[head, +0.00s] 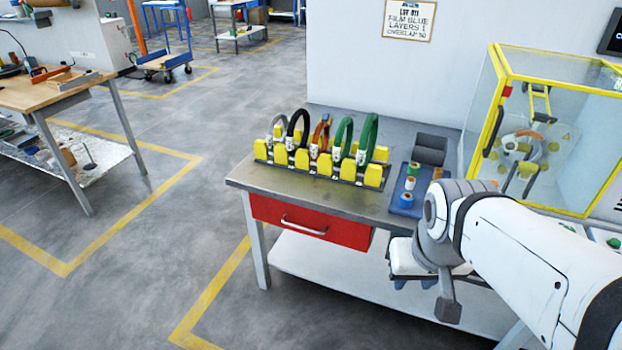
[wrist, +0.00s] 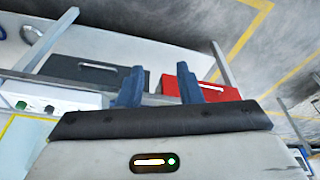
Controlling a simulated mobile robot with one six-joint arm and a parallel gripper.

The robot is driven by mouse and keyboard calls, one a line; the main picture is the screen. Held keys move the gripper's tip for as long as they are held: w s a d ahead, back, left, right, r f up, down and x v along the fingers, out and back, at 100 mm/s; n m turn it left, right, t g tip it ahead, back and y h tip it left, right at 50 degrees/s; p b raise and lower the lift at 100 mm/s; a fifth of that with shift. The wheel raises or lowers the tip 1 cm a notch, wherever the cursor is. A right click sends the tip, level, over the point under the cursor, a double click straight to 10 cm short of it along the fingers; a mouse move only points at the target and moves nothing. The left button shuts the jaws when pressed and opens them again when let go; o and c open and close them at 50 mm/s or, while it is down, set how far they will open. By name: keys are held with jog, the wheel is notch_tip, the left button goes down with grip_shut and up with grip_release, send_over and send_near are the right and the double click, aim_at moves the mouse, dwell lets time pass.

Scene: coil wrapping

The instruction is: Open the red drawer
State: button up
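The red drawer (head: 335,232) hangs under the front edge of the grey workbench (head: 290,188), with a pale bar handle (head: 303,226) across its front. It looks shut. In the wrist view the red drawer (wrist: 172,86) is partly hidden behind a finger, and its handle (wrist: 211,86) shows to the right of it. My gripper (wrist: 158,86) has its two blue fingers apart with nothing between them. In the head view my gripper (head: 414,284) is right of the drawer and apart from it, partly hidden by my wrist.
A dark drawer (wrist: 95,75) with a pale handle sits left of the red one in the wrist view. The bench holds a coil rack (head: 320,168), a blue tray (head: 407,200) and a yellow-framed enclosure (head: 545,130). The floor before the red drawer is clear.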

jog(key=w+a+f+n+t+b, duration=0.1)
jog(key=w+f+n+t+b, duration=0.25)
jog(key=w+f+b, duration=0.75)
jog(key=n+t+y+b, duration=0.75)
jog(key=n+b, duration=1.05)
jog(key=b, duration=1)
send_near(304, 229)
jog(key=f+x, duration=0.1)
jog(key=x, duration=0.2)
jog(key=shift+t, duration=0.5)
jog(key=b+x, duration=0.1)
jog(key=x, duration=0.7)
jog(key=shift+s+a+r, duration=0.1)
jog(key=shift+r, duration=0.05)
grip_shut()
